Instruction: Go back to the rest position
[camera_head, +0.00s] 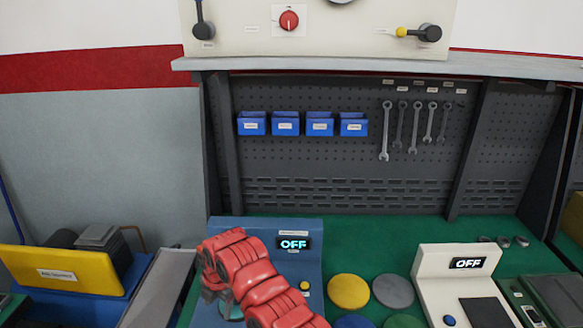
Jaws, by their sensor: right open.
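My right arm comes in red from the bottom centre. Its gripper (216,290) hangs at the front left of the blue testing unit (300,230), over its base. The gripper is open; the arm hides part of the unit, and I cannot tell whether the fingers touch it. No object shows between the fingers. The unit's display (293,243) reads OFF. My left gripper is not in view.
A white device (440,262) with an OFF display stands at right on the green bench (375,232). Yellow (348,291) and grey (393,291) discs lie between the devices. Blue bins (320,124) and wrenches (386,130) hang behind. A yellow-lidded machine (65,272) stands at left.

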